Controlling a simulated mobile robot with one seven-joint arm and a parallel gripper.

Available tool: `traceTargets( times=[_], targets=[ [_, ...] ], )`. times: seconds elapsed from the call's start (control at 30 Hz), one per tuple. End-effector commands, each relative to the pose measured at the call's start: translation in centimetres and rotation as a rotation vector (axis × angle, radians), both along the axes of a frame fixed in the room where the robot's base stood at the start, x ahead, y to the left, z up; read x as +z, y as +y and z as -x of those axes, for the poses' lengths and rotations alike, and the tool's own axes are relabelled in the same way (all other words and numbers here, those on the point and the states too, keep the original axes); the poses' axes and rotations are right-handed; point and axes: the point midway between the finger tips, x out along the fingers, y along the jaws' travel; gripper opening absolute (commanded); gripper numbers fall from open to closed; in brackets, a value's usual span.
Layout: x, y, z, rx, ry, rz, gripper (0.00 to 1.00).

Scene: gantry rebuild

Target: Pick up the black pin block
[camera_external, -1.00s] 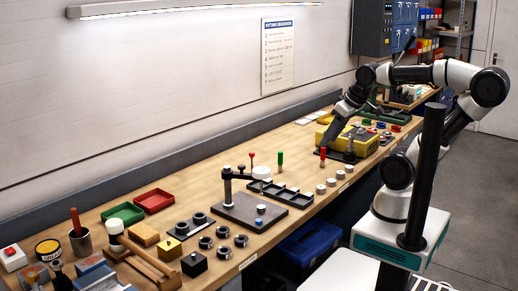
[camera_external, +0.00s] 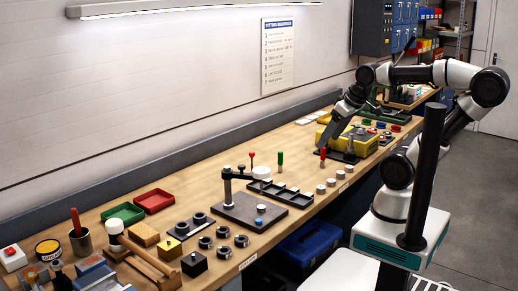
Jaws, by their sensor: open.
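The black pin block (camera_external: 194,264) is a dark cube with a small light pin on top. It stands near the front edge of the workbench at the lower left, right of a wooden frame. My gripper (camera_external: 324,147) is far from it, toward the back right of the bench. It is low over the bench, left of a yellow machine (camera_external: 362,143) and close to a red-handled peg (camera_external: 322,154). The gripper is small and dark here; its jaws are open, and I see nothing held between them.
Wooden frame (camera_external: 150,259) is close left.

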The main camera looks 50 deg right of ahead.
Motion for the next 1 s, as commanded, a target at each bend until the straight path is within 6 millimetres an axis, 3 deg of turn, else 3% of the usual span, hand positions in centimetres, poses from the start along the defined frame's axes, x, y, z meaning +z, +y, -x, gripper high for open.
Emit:
traceTargets(
  times=[0.17,0.27,0.37,0.47,0.6,0.73,0.9,1.0],
  targets=[
    [0.2,0.1,-0.2,0.014,0.002,0.006,0.69],
    [1.1,1.0,-1.4,0.107,0.019,0.045,0.69],
    [2.9,3.1,-4.0,0.321,0.054,0.131,0.69],
    [4.5,6.8,-7.6,0.624,0.095,0.247,0.69],
    [5.5,13.8,-12.3,1.087,0.135,0.400,0.69],
    [4.9,21.5,-15.5,1.519,0.151,0.523,0.69],
    [1.8,32.6,-17.2,2.085,0.138,0.651,0.69],
    [-1.0,39.0,-16.7,2.404,0.113,0.702,0.69]
  ],
)
